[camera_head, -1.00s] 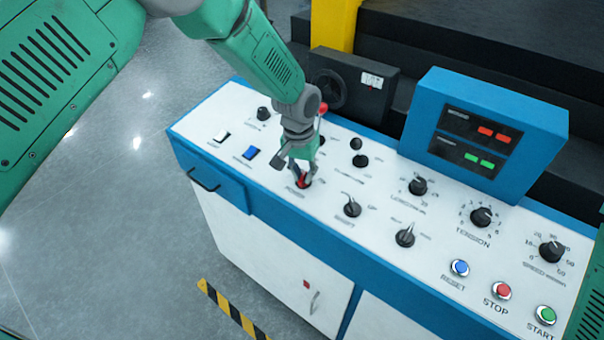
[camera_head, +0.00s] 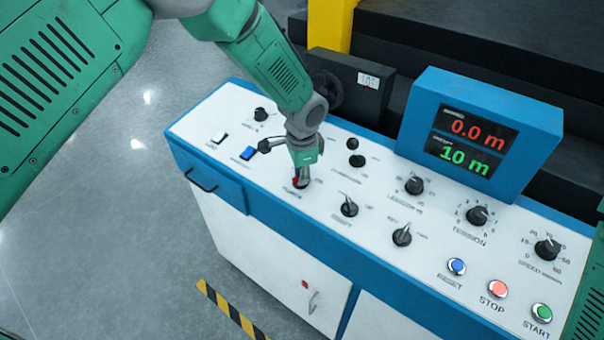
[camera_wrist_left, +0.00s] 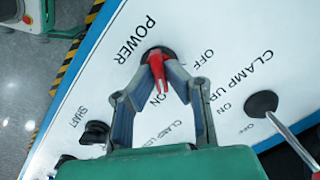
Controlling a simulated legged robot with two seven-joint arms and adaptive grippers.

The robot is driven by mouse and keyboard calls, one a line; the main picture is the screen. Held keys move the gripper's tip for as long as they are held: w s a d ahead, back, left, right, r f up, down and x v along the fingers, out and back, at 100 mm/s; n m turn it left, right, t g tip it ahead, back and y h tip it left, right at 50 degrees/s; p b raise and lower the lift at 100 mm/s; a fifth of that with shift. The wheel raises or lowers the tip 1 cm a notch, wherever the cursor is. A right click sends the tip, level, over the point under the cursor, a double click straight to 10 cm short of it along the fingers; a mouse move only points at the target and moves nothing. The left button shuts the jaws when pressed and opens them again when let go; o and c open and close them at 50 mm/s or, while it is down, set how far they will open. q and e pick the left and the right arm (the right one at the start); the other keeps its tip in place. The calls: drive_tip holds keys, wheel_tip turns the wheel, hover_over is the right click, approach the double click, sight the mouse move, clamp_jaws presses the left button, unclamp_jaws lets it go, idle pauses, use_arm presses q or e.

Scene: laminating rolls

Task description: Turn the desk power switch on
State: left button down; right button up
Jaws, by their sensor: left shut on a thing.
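The power switch (camera_head: 297,183) is a small red lever on the white top of the desk, mostly hidden by my left gripper (camera_head: 302,178) in the head view. In the left wrist view, the red lever (camera_wrist_left: 157,72) rises from a round dark base beside the word POWER and leans toward the ON label, away from OFF. My left gripper (camera_wrist_left: 160,66) is shut on the lever, with one finger on each side. The display box (camera_head: 470,140) is lit, with 0.0 m in red and 10 m in green. My right gripper is not in view.
A white switch (camera_head: 220,138) and a blue switch (camera_head: 247,154) lie left of the gripper. A lever with a black ball (camera_head: 352,144) stands close on its right. Black knobs (camera_head: 349,208) and the reset, stop and start buttons (camera_head: 498,289) are farther right.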

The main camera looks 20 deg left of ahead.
use_arm(q)
drive_tip(key=shift+s+a+f+m, duration=0.1)
drive_tip(key=shift+s+f+m, duration=0.3)
drive_tip(key=shift+m, duration=0.5)
drive_tip(key=c, duration=1.6)
unclamp_jaws()
drive_tip(key=shift+w+a, duration=0.1)
drive_tip(key=shift+w, duration=0.2)
drive_tip(key=shift+r, duration=0.35)
drive_tip(key=r, duration=0.7)
drive_tip(key=s+r, duration=0.1)
drive_tip(key=r, duration=0.3)
drive_tip(key=shift+d+r, duration=0.1)
drive_tip(key=shift+d, duration=0.2)
